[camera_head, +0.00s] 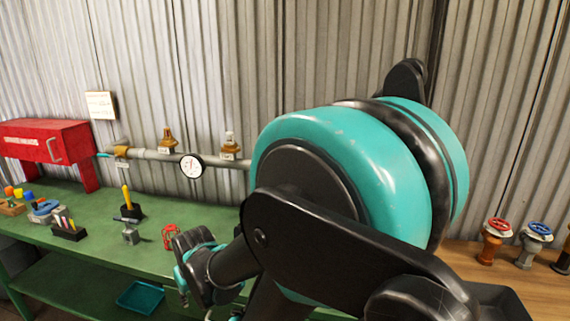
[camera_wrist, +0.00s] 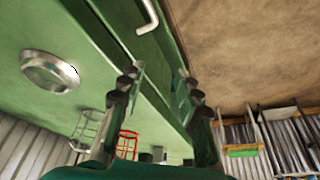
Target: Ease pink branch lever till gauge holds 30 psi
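A white round gauge (camera_head: 191,165) is mounted on a grey horizontal pipe (camera_head: 150,154) along the back wall. Its reading is too small to tell. Brass valve fittings stand on the pipe, one left of the gauge (camera_head: 167,141) and one right of it (camera_head: 229,148). I cannot make out a pink lever in either view; my arm hides the pipe's right part. In the wrist view my gripper (camera_wrist: 155,88) has its two fingers apart with nothing between them. It is low by the green bench, well away from the gauge.
A green bench (camera_head: 95,225) holds small tools, a yellow-handled item (camera_head: 127,196) and a red wire cage (camera_head: 171,236). A red cabinet (camera_head: 48,142) stands at left. Red-topped (camera_head: 497,228) and blue-topped (camera_head: 538,232) valves stand on a wooden surface at right.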

